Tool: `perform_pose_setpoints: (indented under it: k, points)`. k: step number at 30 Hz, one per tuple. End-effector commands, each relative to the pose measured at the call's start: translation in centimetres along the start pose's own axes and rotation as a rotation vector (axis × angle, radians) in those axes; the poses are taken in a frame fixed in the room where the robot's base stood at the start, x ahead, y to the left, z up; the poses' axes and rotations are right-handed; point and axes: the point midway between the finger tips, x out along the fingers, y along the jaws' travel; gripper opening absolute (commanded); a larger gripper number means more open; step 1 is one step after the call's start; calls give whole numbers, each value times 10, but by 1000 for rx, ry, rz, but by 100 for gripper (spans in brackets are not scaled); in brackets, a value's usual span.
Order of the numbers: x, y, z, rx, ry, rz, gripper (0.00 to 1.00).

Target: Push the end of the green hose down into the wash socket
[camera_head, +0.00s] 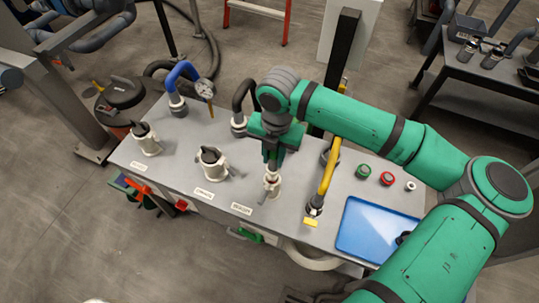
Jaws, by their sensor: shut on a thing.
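My gripper (272,161) points down over the grey bench, its jaws shut just above the right-hand white socket (271,190). What it holds is mostly hidden by the jaws; a small pale and reddish piece shows between them and the socket. I cannot tell how deep it sits. Two more white sockets with dark tops stand in the row: a left one (147,144) and a middle one (211,168). Their front labels are too small to read surely, so I cannot tell which is the wash socket. I cannot make out a green hose apart from my green arm.
Behind the row stand a blue bent pipe (181,74), a gauge (205,88) and a black bent pipe (244,92). A yellow pipe (328,179) stands right of my gripper. A blue tray (372,232) and push buttons (387,178) are farther right. My arm crosses above the right side.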

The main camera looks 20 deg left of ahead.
Motion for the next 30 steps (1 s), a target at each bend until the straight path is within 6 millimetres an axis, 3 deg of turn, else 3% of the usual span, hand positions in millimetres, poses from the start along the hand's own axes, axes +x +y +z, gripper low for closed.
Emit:
perform_pose_setpoints:
  k: [30]
  points:
    - [22,-1,0,0,0,0,0]
